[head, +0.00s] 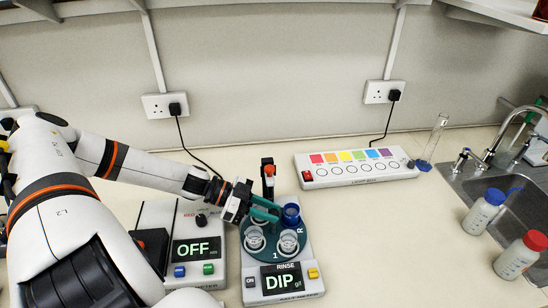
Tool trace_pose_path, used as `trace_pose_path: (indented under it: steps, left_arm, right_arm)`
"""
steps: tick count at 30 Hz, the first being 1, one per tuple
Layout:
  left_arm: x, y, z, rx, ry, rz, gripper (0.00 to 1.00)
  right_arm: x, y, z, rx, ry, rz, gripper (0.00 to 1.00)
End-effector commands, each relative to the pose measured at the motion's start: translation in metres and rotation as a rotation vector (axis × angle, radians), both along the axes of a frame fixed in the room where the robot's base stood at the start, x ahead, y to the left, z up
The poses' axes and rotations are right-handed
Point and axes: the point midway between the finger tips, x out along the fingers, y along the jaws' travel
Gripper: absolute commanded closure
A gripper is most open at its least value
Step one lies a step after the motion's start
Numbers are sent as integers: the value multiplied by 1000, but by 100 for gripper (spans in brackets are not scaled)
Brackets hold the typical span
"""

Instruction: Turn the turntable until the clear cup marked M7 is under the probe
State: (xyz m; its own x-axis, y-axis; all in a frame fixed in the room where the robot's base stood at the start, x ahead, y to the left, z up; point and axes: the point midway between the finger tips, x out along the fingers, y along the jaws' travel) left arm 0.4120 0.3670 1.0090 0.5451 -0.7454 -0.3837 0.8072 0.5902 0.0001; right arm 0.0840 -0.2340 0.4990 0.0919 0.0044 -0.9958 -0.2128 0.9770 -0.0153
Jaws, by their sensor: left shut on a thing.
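The turntable (270,256) is a dark teal disc on a pale meter unit, with marks "1" and "R" on it. Two clear cups stand at its front, one at left (255,242) and one at right (289,242). A blue cup (291,213) stands at the back right. No M7 mark is readable. A black and orange upright part (268,172), perhaps the probe's post, rises behind the disc; its tip is hidden. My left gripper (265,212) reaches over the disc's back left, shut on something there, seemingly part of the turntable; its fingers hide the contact. My right gripper is out of view.
The meter's display (286,281) reads DIP under RINSE. A second unit with an OFF display (197,251) stands at left. A light box (357,168) with coloured squares is behind right. Bottles (483,212) and a sink (520,208) are at far right. The counter between is clear.

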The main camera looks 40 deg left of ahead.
Motion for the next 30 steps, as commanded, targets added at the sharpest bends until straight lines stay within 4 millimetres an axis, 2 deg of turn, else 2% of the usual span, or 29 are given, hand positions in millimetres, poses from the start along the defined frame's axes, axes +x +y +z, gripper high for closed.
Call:
trace_pose_path:
  steps: [1,12,21,30]
  left_arm:
    - [0,2,-4,2,-5,-22,100]
    - [-1,4,-3,0,-3,-167,100]
    - [0,5,-1,-3,-1,-230,100]
    - [-1,4,0,-3,-1,-248,100]
  right_arm:
    - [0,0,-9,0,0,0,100]
    - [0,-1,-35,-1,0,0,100]
    - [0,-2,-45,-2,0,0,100]
    - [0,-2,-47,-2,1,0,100]
